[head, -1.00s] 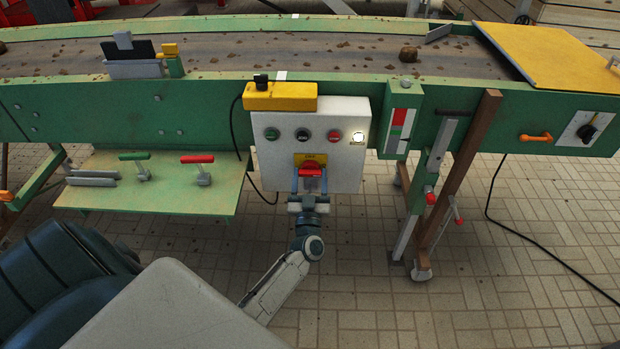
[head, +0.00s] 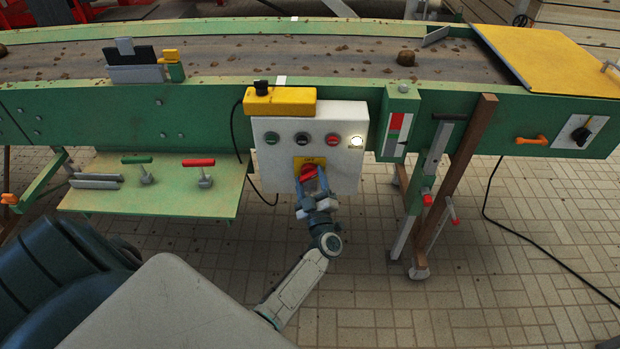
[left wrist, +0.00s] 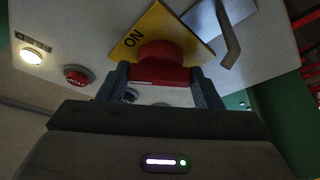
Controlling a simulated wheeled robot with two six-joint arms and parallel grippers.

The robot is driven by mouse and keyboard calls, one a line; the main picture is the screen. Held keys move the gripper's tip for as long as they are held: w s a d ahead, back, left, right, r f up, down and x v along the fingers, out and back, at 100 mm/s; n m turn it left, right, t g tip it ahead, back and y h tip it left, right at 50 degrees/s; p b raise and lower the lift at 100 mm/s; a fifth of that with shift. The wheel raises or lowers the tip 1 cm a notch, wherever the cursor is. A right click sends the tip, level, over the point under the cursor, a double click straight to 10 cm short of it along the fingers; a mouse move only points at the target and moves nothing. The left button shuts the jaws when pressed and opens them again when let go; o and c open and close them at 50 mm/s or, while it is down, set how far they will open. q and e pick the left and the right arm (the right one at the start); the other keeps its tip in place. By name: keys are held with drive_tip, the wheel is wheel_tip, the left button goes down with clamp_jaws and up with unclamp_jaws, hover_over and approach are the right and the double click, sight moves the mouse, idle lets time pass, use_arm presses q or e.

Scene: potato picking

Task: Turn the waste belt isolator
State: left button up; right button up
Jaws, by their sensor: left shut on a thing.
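The red isolator handle (head: 308,171) sits on a yellow plate (head: 302,162) marked OFF at its top, low on the white control box (head: 347,175). My left gripper (head: 312,181) is shut on the handle from below, one finger on each side, and is tilted with its right finger higher. In the left wrist view the red handle (left wrist: 160,55) lies between the two fingers. There the yellow plate (left wrist: 138,38) is slanted relative to the gripper, and the word ON shows on it. My right gripper is not in view.
Green, black and red buttons (head: 303,138) and a lit lamp (head: 356,141) sit above the handle. A yellow box (head: 285,103) tops the control box. A green shelf (head: 150,203) is to the left, a wooden post (head: 462,170) to the right.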

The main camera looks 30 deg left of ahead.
use_arm(q)
drive_tip(key=n+g+p, duration=0.1)
drive_tip(key=n, duration=0.2)
drive_tip(key=n+g+p, duration=0.1)
drive_tip(key=n, duration=0.2)
drive_tip(key=n+g+p, duration=0.1)
drive_tip(key=n+g, duration=0.1)
drive_tip(key=n, duration=0.2)
drive_tip(key=shift+d+r+h, duration=0.1)
drive_tip(key=shift+r+h, duration=0.15)
drive_tip(key=shift+h, duration=0.05)
drive_tip(key=shift+f+n+g+h+p, duration=0.1)
drive_tip(key=shift+n+g+h+p, duration=0.2)
drive_tip(key=shift+n+p, duration=0.5)
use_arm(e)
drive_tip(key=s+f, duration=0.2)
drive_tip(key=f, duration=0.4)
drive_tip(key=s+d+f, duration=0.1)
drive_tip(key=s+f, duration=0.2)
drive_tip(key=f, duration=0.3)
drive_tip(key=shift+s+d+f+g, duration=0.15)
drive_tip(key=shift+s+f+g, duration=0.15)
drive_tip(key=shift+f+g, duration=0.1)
use_arm(q)
drive_tip(key=o, duration=1)
drive_tip(key=shift+d, duration=0.1)
